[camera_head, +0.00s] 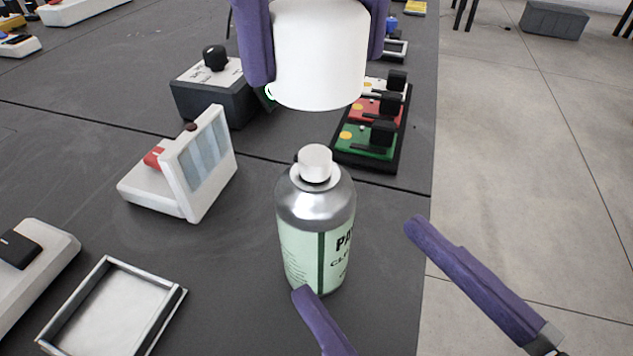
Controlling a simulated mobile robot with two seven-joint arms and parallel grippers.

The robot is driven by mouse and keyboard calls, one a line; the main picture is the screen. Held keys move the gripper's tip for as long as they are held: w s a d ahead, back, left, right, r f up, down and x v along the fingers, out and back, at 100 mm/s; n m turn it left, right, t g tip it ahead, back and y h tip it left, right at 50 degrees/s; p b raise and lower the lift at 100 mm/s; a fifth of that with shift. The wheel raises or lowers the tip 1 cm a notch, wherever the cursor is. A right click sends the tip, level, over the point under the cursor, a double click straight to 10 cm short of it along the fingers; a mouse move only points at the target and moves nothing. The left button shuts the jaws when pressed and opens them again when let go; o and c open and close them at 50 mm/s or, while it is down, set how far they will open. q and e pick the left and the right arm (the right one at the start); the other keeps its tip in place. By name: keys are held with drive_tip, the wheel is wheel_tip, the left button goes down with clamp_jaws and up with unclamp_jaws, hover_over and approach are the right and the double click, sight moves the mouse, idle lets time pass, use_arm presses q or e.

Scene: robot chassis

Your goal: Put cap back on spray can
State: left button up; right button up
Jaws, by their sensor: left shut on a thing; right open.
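A light green spray can (314,230) with a silver shoulder and a white nozzle (315,162) stands upright on the dark table (240,290). A white cap (319,55) is held high in the picture, between the purple fingers of my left gripper (312,42), apart from the can. The cap's top is cut off by the frame edge. My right gripper (372,262) is open at the lower right, with one finger in front of the can's base and the other out to the right. Whether the near finger touches the can cannot be told.
A white device with a tilted panel (207,165) stands left of the can. A shallow white tray (112,308) lies at the lower left. Behind are a dark box with a knob (210,92) and a rack of coloured modules (368,135). The table's right edge is close to the can.

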sight(297, 180)
drive_tip(key=x, duration=1.1)
drive_tip(key=shift+r, duration=0.1)
clamp_jaws()
idle(0.5)
